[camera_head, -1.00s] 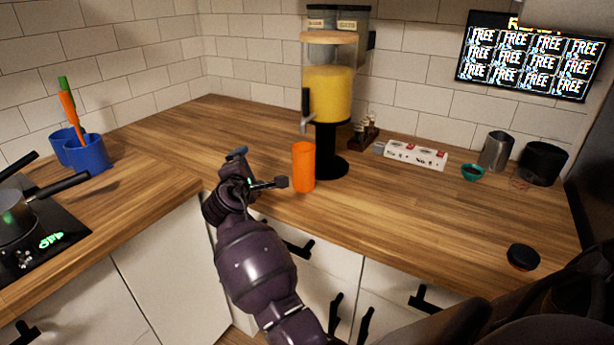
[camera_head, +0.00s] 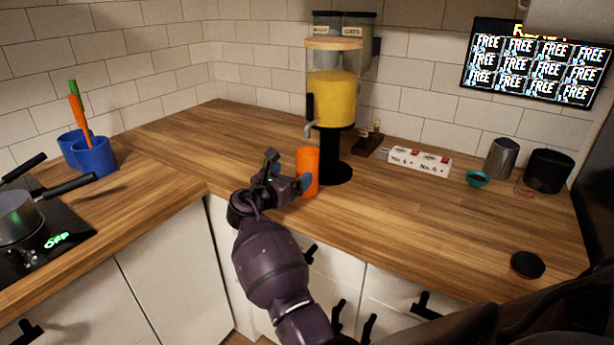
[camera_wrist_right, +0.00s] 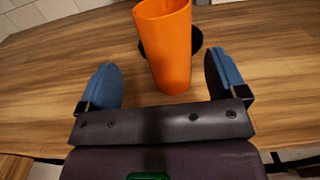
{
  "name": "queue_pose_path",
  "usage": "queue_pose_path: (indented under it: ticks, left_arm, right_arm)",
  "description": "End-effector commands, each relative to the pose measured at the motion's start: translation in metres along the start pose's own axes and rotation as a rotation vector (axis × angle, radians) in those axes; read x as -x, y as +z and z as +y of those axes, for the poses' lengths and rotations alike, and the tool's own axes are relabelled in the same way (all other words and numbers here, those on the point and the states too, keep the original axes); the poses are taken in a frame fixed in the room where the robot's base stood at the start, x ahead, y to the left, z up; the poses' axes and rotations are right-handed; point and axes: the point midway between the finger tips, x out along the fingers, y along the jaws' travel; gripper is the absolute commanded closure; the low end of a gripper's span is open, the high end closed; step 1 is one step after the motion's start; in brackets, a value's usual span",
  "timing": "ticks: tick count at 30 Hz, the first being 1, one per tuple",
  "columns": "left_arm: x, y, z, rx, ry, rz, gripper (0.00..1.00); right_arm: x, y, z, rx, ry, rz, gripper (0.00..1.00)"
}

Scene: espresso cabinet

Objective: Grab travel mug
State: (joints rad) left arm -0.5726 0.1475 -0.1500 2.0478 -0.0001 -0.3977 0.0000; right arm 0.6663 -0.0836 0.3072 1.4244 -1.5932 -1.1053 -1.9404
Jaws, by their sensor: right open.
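The travel mug is the plain orange cup (camera_head: 309,170), upright on the wooden counter near its front edge. My right gripper (camera_head: 288,170) is at the mug's left side in the head view, with one finger overlapping the mug's left edge. In the right wrist view the mug (camera_wrist_right: 172,45) shows between the two blue fingertips of the open right gripper (camera_wrist_right: 163,75), with a gap on each side. I cannot tell whether a finger touches it. My left gripper is not in view.
A juice dispenser (camera_head: 331,98) stands close behind the mug on a black base (camera_head: 336,172). A white box (camera_head: 420,161), a teal bowl (camera_head: 477,179), a metal cup (camera_head: 502,158) and a black pot (camera_head: 548,171) are farther right. A dark round lid (camera_head: 527,264) lies near the front right.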

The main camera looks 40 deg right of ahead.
Motion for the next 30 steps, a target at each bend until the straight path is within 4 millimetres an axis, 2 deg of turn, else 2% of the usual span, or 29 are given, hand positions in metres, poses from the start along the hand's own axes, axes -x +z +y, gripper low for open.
queue_pose_path:
  ticks: [3,11,19,27,28,30]
  left_arm:
    - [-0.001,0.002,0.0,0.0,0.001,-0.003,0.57]
    - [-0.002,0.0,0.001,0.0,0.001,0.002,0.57]
    - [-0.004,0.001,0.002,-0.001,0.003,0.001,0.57]
    - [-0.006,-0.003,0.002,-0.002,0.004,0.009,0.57]
    - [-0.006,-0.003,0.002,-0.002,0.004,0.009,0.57]
    - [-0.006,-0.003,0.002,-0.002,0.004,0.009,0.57]
  right_arm:
    - [-0.015,-0.001,0.0,0.001,0.001,0.0,0.09]
    - [-0.031,-0.002,-0.003,-0.001,0.001,0.0,0.09]
    - [-0.066,-0.004,-0.007,0.001,0.0,0.0,0.09]
    - [-0.071,-0.003,-0.007,-0.001,0.002,0.001,0.09]
    - [-0.071,-0.002,-0.007,-0.001,0.002,0.001,0.11]
    - [-0.071,-0.003,-0.007,-0.001,0.002,0.001,0.22]
